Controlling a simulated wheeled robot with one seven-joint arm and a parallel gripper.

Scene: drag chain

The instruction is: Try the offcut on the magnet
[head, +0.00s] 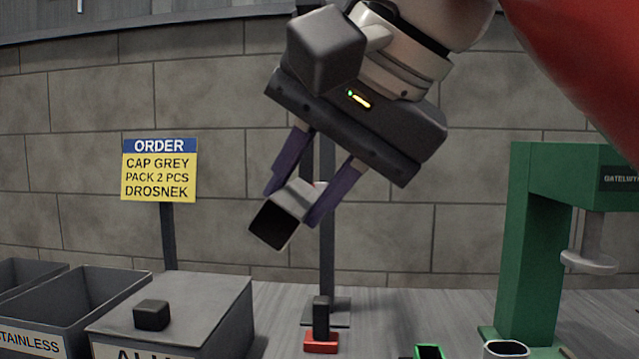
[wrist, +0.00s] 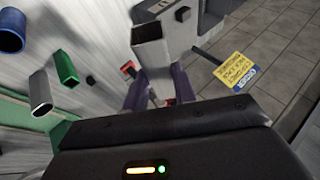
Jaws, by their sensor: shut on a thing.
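My gripper (head: 293,207) is shut on a short grey square tube, the offcut (head: 275,222), held tilted in the air with its dark open end facing down and left. The offcut also shows between the purple fingers in the wrist view (wrist: 152,52). A red block with a black upright piece (head: 321,341), perhaps the magnet, stands on the bench below and right of the offcut, well apart from it. Its red part shows in the wrist view (wrist: 128,68), partly hidden behind the offcut.
A bin marked STAINLESS (head: 75,305) and a grey lidded bin (head: 205,300) with a black cap (head: 151,315) stand left. An ORDER sign (head: 159,170) stands behind. A green press (head: 530,240) stands right, near a green tube (head: 428,352) and a silver tube (head: 506,349).

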